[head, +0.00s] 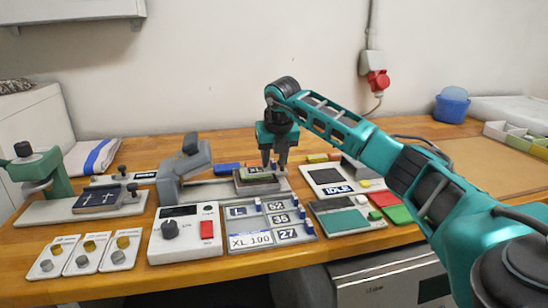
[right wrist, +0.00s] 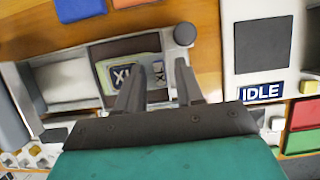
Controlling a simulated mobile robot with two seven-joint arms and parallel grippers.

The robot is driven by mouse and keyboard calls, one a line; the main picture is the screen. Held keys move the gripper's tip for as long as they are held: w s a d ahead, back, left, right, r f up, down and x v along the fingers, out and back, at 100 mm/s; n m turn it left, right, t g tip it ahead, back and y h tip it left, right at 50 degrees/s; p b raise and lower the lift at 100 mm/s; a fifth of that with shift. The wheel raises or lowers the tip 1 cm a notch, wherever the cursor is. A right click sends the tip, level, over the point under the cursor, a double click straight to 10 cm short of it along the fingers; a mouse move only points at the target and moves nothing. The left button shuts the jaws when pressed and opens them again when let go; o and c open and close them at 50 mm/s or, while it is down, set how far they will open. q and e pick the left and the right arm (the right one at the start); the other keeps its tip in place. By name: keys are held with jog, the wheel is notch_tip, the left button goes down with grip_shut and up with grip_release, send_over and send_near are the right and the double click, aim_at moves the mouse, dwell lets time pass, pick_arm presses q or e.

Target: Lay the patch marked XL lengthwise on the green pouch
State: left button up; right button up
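The pale green pouch (right wrist: 103,72) lies on the grey bed of the press in the middle of the bench; it also shows in the head view (head: 262,179). A dark blue patch marked XL (right wrist: 122,77) lies on the pouch's left part in the right wrist view. A smaller dark marking (right wrist: 158,73) shows to its right, too small to read. My right gripper (head: 275,161) is just above the pouch, pointing down. Its fingers are apart with nothing gripped between them; they show in the right wrist view (right wrist: 158,70). My left gripper is out of view.
A patch tray (head: 262,207) with several marked patches stands in front of the press. The press head (head: 190,160) is swung up at left. A control box (head: 186,233) stands front left, and a panel reading IDLE (head: 338,183) stands right.

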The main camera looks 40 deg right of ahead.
jog(key=shift+r, duration=0.1)
jog(key=shift+r, duration=0.3)
pick_arm(q)
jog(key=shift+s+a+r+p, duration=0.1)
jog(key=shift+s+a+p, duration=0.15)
jog(key=shift+p, duration=0.35)
pick_arm(e)
jog(key=v, duration=1.1)
jog(key=shift+s+r, duration=0.2)
jog(key=shift+r, duration=0.05)
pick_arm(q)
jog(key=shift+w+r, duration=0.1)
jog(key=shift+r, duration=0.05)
